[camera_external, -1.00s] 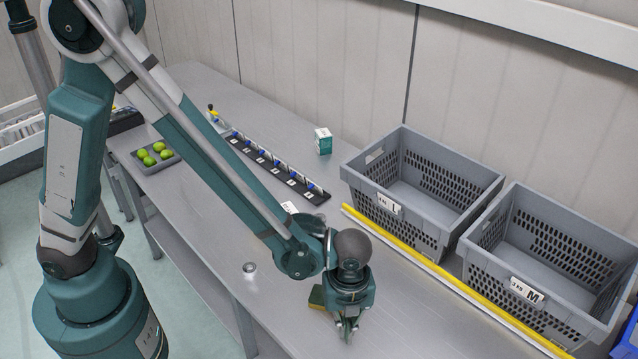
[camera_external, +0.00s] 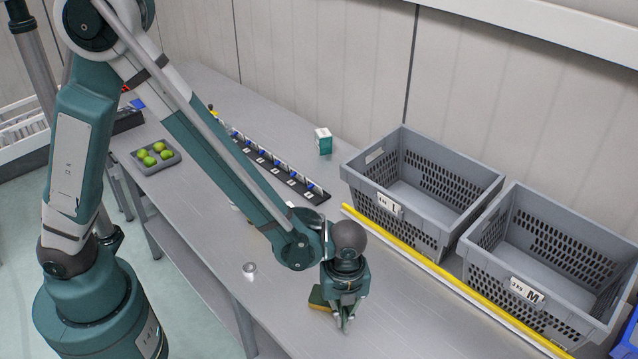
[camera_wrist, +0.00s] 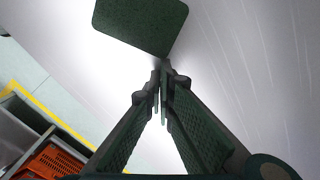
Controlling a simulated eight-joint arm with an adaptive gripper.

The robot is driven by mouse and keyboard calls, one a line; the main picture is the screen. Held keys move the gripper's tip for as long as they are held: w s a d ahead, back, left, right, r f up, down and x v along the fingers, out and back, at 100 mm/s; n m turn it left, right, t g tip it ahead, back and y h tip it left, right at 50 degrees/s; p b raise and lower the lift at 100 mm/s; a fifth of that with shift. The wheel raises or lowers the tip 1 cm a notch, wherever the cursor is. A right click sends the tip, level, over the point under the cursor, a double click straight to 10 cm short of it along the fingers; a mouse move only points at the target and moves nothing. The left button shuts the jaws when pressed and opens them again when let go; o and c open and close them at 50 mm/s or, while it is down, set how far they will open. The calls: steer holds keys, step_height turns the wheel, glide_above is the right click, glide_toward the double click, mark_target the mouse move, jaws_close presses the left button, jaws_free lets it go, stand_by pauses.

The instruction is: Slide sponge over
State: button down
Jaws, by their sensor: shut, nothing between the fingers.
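The sponge (camera_external: 318,299) has a dark green top and a yellow side and lies on the metal table, partly hidden behind my gripper (camera_external: 344,326) in the external view. In the wrist view the green face of the sponge (camera_wrist: 140,22) is at the top, just beyond my fingertips (camera_wrist: 161,72). My gripper is shut and empty, with the fingertips low over the table right beside the sponge. I cannot tell whether they touch it.
Two grey crates, L (camera_external: 372,200) and M (camera_external: 480,275), stand at the right behind a yellow strip (camera_external: 430,268). A small metal cup (camera_external: 249,268) is near the front edge. A tray (camera_external: 172,160) of green fruits, a dark rack (camera_external: 300,190) and a small box (camera_external: 323,142) are further back.

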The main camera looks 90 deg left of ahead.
steer(key=shift+a, duration=0.1)
steer(key=a+b, duration=0.1)
steer(key=a, duration=0.1)
steer(key=s+a, duration=0.1)
steer(key=a, duration=0.2)
steer(key=a+b, duration=0.1)
steer(key=a, duration=0.2)
steer(key=shift+s+b, duration=0.25)
steer(key=shift+b, duration=0.05)
steer(key=shift+d, duration=0.1)
steer(key=shift+w+d, duration=0.15)
steer(key=shift+d, duration=0.7)
steer(key=shift+w+d+b, duration=0.2)
steer(key=shift+d+b, duration=0.2)
steer(key=shift+d, duration=0.6)
step_height(320, 180, up, 10)
steer(key=p, duration=0.1)
